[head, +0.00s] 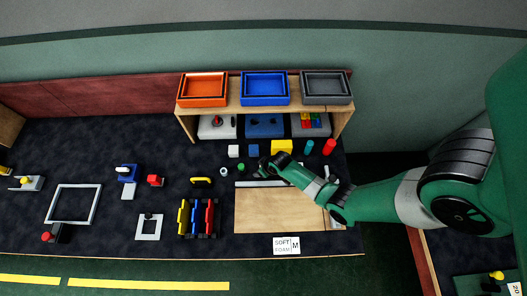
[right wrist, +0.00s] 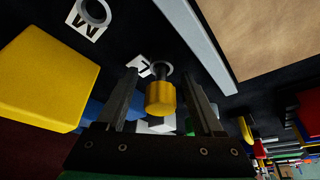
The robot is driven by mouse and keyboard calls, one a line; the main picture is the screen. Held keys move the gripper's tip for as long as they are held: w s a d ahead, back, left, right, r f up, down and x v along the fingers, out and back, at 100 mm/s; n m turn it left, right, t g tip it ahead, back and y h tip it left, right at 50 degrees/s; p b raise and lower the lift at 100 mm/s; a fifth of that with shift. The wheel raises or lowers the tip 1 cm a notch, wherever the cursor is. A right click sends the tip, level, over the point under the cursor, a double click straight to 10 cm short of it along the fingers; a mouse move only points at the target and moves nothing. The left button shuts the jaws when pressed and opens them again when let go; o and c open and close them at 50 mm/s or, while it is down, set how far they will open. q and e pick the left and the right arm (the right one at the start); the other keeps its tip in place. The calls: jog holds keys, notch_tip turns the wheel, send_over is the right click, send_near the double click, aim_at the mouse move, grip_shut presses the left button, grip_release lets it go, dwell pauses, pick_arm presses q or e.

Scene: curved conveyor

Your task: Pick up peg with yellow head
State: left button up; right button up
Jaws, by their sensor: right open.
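A peg with a yellow head (right wrist: 161,99) shows in the right wrist view, its round head toward the camera and a grey ring (right wrist: 163,67) by its far end. My right gripper (right wrist: 158,72) is open, with one finger on each side of the peg; I cannot tell whether either finger touches it. In the head view, my right gripper (head: 266,166) is low over the dark table behind the wooden board and hides the peg there. My left gripper is not in view.
A yellow block (head: 281,146) stands close behind the gripper, with a blue cylinder (head: 309,146) and red cylinder (head: 329,147) to its right. A wooden board (head: 275,212) lies in front. A shelf (head: 224,109) with orange, blue and grey trays stands behind.

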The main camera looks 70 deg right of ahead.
grip_shut()
dwell(0.3)
